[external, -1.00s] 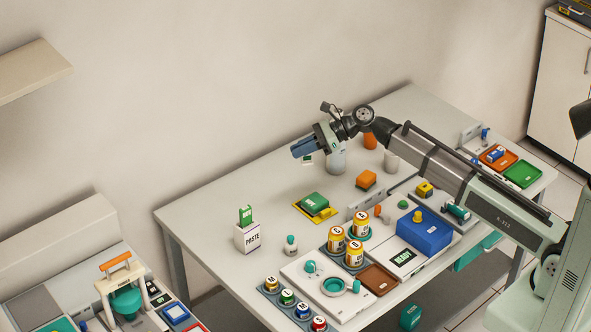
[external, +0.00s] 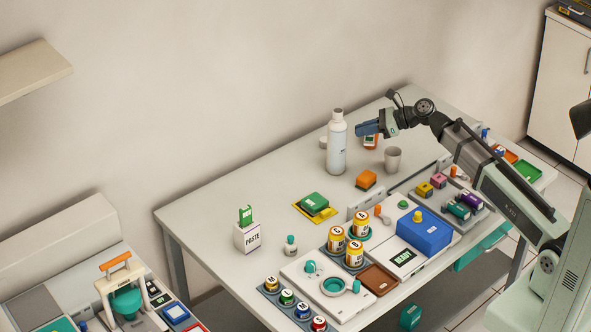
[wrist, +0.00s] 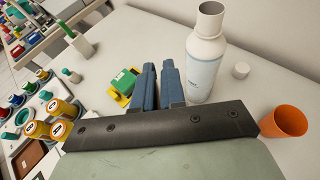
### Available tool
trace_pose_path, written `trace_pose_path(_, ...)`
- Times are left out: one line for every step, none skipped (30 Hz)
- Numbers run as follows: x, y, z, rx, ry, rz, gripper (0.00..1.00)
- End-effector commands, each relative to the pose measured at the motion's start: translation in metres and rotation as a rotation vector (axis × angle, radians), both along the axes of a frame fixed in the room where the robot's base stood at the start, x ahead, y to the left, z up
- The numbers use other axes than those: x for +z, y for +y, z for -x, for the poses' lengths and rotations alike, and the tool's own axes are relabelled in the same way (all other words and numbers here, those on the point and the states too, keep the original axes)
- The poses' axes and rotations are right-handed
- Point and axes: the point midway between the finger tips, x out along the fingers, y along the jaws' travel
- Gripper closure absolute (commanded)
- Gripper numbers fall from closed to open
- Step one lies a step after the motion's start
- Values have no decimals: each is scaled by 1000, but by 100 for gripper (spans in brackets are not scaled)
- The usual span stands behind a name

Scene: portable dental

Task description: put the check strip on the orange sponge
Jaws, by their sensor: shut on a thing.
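My gripper (external: 367,129) is at the back of the table, to the right of the white bottle in the external view. Its blue fingers also show in the wrist view (wrist: 160,86), close together. A small pale piece with a dark mark, seemingly the check strip (external: 370,140), hangs just under the fingertips, in front of the orange cup. It is too small to make out well, and the wrist view hides it.
The tall white bottle (external: 337,145) stands left of my gripper, and a grey cup (external: 392,158) stands to its right. The orange cup (wrist: 284,122) is close by. A green block (external: 314,202) lies on a yellow pad. The table's left back is clear.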

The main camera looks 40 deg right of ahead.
Motion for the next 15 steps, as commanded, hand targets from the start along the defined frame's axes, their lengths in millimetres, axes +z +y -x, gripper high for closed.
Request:
trace_pose_path(-8,0,0,0,3,0,100)
trace_pose_path(-11,0,0,0,3,0,100)
trace_pose_path(-14,0,0,1,2,0,100)
trace_pose_path(-16,0,0,1,1,0,100)
trace_pose_path(-18,0,0,1,1,0,100)
trace_pose_path(-21,0,0,1,2,0,100)
trace_pose_path(-23,1,0,1,2,0,100)
trace_pose_path(-26,1,0,1,3,-1,100)
trace_pose_path(-31,1,0,1,3,-1,100)
trace_pose_path(-35,1,0,1,3,-1,100)
trace_pose_path(-39,1,0,1,2,0,100)
trace_pose_path(-45,0,0,0,3,0,100)
trace_pose_path(-50,0,0,0,3,0,100)
trace_pose_path(-55,1,0,0,3,0,100)
trace_pose_path(-60,1,0,1,3,0,100)
